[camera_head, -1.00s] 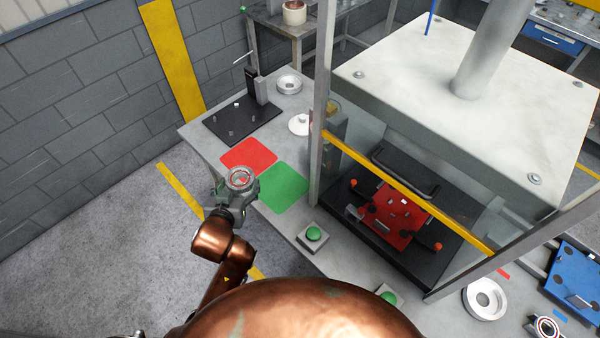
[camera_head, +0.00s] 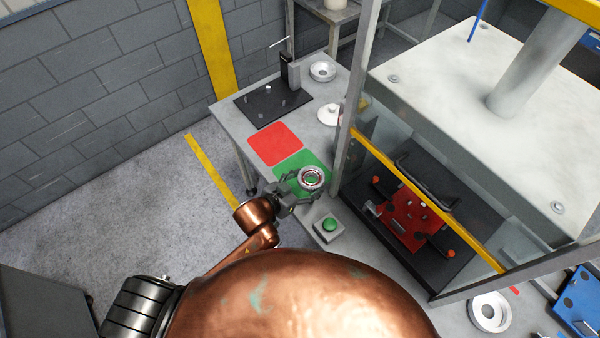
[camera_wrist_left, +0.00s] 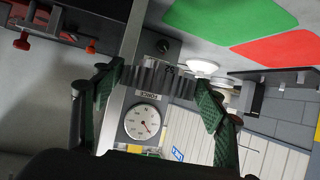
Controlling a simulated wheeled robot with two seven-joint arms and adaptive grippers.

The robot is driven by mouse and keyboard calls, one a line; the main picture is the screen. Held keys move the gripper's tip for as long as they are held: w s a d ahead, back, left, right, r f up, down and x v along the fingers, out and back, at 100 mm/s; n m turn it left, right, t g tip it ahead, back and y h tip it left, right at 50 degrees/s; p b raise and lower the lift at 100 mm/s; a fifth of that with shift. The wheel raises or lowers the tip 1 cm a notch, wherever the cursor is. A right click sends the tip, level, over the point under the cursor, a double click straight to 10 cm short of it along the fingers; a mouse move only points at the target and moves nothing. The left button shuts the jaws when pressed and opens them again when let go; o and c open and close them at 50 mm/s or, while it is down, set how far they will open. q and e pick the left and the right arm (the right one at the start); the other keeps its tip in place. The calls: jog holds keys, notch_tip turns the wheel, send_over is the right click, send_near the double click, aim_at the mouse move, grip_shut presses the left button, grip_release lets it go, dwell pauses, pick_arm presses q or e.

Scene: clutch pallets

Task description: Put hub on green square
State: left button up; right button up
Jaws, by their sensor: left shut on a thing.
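The hub (camera_head: 311,178), a round metal ring with a dark centre, is held in my left gripper (camera_head: 304,184) in the head view. My left gripper is shut on it. From the head view the hub overlaps the right part of the green square (camera_head: 291,164) and appears raised above the table. In the left wrist view the hub's toothed edge (camera_wrist_left: 160,82) shows between the two fingers (camera_wrist_left: 157,95). The green square (camera_wrist_left: 230,24) lies to one side there, with a clear gap. My right gripper is not in view.
A red square (camera_head: 275,143) adjoins the green one. A green button box (camera_head: 329,227) stands near the table's front edge. The press frame post (camera_head: 352,100) rises just right of the green square. A black fixture plate (camera_head: 272,105) and metal rings (camera_head: 322,71) sit further back.

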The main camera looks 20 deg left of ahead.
aim_at(302, 171)
pick_arm(q)
jog(key=w+a, duration=0.1)
jog(key=w+a+f, duration=0.1)
jog(key=w, duration=0.1)
jog(key=w+a+f, duration=0.1)
jog(key=w, duration=0.1)
jog(key=shift+w+f, duration=0.15)
jog(key=shift+w, duration=0.05)
jog(key=w+f, duration=0.1)
jog(key=w+a+f, duration=0.1)
jog(key=f, duration=0.1)
jog(key=w+f, duration=0.1)
jog(key=shift+w+a+f, duration=0.3)
jog(key=shift+a+f, duration=0.05)
jog(key=shift+w+a+f, duration=0.3)
jog(key=shift+w+f, duration=0.2)
jog(key=shift+f, duration=1.7)
jog(key=shift+f, duration=0.15)
jog(key=o, duration=1.8)
jog(key=shift+s+f, duration=0.1)
jog(key=shift+f, duration=0.05)
